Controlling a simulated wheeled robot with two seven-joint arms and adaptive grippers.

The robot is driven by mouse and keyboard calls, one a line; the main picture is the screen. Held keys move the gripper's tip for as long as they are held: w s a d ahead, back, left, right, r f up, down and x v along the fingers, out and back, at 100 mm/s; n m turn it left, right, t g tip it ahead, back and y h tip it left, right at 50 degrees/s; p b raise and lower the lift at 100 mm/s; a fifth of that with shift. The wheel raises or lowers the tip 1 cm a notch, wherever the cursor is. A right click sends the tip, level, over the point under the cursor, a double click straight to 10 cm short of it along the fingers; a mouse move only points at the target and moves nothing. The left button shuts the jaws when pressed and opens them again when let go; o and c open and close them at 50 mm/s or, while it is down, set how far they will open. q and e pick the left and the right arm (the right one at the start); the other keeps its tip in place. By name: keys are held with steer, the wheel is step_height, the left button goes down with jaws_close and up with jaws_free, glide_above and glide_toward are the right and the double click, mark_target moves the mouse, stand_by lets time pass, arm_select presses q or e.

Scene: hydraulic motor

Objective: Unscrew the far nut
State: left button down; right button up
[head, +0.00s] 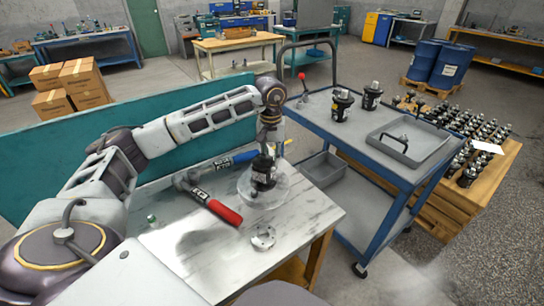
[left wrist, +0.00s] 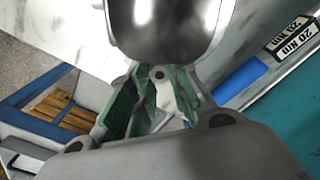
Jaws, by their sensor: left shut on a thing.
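The black hydraulic motor (head: 262,179) stands upright on a pale round disc (head: 250,198) on the near workbench. My left gripper (head: 267,149) reaches down from above and is closed at the top of the motor. In the left wrist view its green-lined fingers (left wrist: 158,98) close on a small part beside a large shiny metal body (left wrist: 165,28). That part is mostly hidden by the fingers; its place fits the far nut, but its shape cannot be made out. My right gripper is not in view.
A metal flange part (head: 263,238) and a small green piece (head: 151,218) lie nearer. A blue cart (head: 360,165) with a grey tray (head: 438,137) stands right.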

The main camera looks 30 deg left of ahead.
arm_select(q)
steer(key=shift+s+a+f+n, duration=0.1)
steer(key=shift+s+f+n, duration=0.15)
steer(key=shift+n, duration=0.35)
steer(key=c, duration=1.6)
jaws_free()
steer(key=shift+o, duration=0.2)
steer(key=shift+r, duration=0.15)
steer(key=shift+w+m, duration=0.1)
steer(key=shift+m, duration=0.2)
steer(key=shift+r+m, duration=0.15)
steer(key=shift+m, duration=0.8)
steer(key=shift+r+m, duration=0.1)
steer(key=shift+m, duration=0.85)
steer(key=shift+w+d+m+b, duration=0.15)
steer(key=shift+m+b, duration=0.2)
steer(key=shift+m, duration=1.1)
steer(key=shift+s+d+m+b, duration=0.1)
steer(key=shift+m+b, duration=0.25)
steer(key=shift+m, duration=1.1)
